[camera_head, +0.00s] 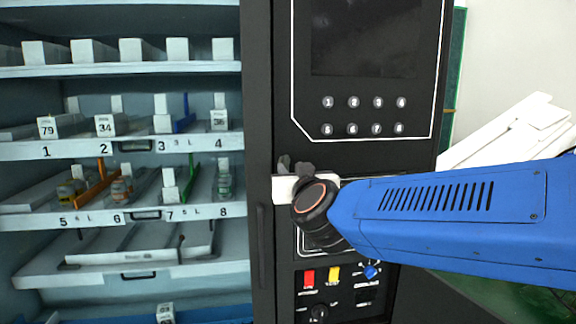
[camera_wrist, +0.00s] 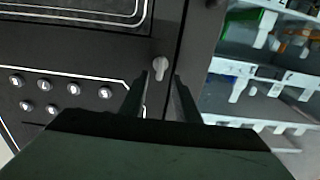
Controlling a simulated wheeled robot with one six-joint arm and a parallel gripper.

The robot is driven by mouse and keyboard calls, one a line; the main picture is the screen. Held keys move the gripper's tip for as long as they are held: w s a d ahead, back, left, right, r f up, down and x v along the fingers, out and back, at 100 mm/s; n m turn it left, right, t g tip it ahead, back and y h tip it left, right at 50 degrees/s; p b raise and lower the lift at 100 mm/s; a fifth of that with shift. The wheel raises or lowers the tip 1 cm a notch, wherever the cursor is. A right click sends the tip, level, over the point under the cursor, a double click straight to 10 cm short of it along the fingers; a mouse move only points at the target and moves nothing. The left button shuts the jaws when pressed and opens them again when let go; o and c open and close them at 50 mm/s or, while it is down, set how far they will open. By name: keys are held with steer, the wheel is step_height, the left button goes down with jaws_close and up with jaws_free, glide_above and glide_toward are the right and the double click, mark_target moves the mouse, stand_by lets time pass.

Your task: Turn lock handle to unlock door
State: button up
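The lock handle (camera_wrist: 161,68) is a small grey knob with a short tab on the black door panel. In the wrist view it lies just beyond and between the fingertips of my gripper (camera_wrist: 160,84). The two dark fingers are apart, with a gap between them and nothing visibly clamped. I cannot tell whether either finger touches the handle. In the head view my gripper (camera_head: 293,166) is in front of the black panel, below the numbered buttons, and the lock handle is hidden there. The black door (camera_head: 258,120) frame stands beside the shelves.
Numbered buttons (camera_head: 363,116) and a dark screen (camera_head: 365,38) are above my gripper. Red and yellow buttons (camera_head: 321,275) are below it. Open shelves (camera_head: 215,143) with small boxes and bottles are at the left. A vertical dark pull bar (camera_head: 262,246) is on the frame.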

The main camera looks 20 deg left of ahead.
mark_target(287, 163)
steer(key=shift+x, duration=2.6)
jaws_close()
